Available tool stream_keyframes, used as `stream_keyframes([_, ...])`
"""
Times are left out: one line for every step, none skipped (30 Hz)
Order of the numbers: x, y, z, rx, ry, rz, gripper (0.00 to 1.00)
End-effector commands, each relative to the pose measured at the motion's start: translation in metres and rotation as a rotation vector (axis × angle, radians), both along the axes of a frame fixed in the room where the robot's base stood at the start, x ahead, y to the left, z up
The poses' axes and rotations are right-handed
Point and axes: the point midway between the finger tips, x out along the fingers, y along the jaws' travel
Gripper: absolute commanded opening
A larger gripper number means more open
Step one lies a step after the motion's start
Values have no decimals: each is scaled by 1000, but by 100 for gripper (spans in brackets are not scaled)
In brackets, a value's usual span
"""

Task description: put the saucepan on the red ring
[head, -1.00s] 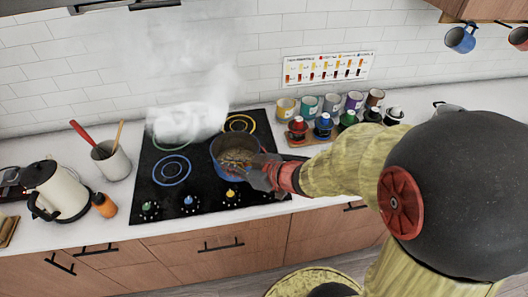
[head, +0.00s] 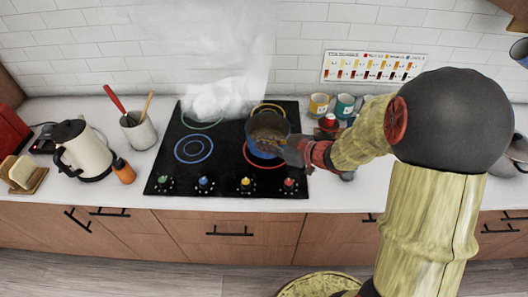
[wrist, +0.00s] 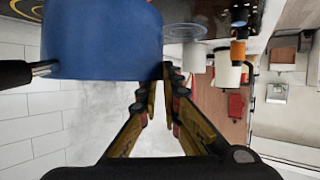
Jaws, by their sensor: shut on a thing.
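The blue saucepan (head: 268,130) with brown food inside is over the right half of the black cooktop. It covers part of the red ring (head: 262,165), whose front arc shows below it. Whether its base touches the glass I cannot tell. My gripper (head: 297,152) is at its right side in the head view. In the wrist view the saucepan (wrist: 100,40) fills the upper left, its black handle (wrist: 15,73) pointing left, outside the fingers. My gripper's fingers (wrist: 160,100) are shut at the saucepan's edge; the exact grip point is unclear.
The yellow ring (head: 268,110) is behind the saucepan; the blue ring (head: 194,148) is bare. White steam (head: 215,85) rises by the green ring (head: 202,124). Knobs (head: 204,182) line the front. Mugs (head: 319,104) and a red-topped jar (head: 328,122) stand close right; kettle and utensil pot stand left.

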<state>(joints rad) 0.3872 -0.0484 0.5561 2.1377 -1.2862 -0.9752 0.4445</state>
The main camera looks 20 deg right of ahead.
Motion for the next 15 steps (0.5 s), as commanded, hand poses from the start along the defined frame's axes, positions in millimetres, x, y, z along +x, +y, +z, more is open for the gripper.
stream_keyframes([7,-2,-9,0,-4,0,0])
stream_keyframes([10,-4,-12,0,-5,0,0])
stream_keyframes([14,-5,-15,-1,-6,0,0])
stream_keyframes([16,-6,-18,-1,-6,0,0])
stream_keyframes([18,-6,-20,-1,-6,0,0])
stream_keyframes([20,-7,-21,-1,-7,0,0])
stream_keyframes([21,-8,-22,-1,-8,-1,0])
stream_keyframes([22,-8,-23,-1,-8,-1,0])
stream_keyframes([23,-8,-23,-2,-8,0,0])
stream_keyframes([23,-8,-24,-1,-8,-1,0])
stream_keyframes([24,-9,-26,-1,-8,-1,0])
stream_keyframes([26,-9,-28,0,-7,0,0])
stream_keyframes([27,-10,-31,-1,-6,0,0])
stream_keyframes([29,-11,-34,-1,-6,0,0])
stream_keyframes([31,-11,-39,-1,-6,0,0])
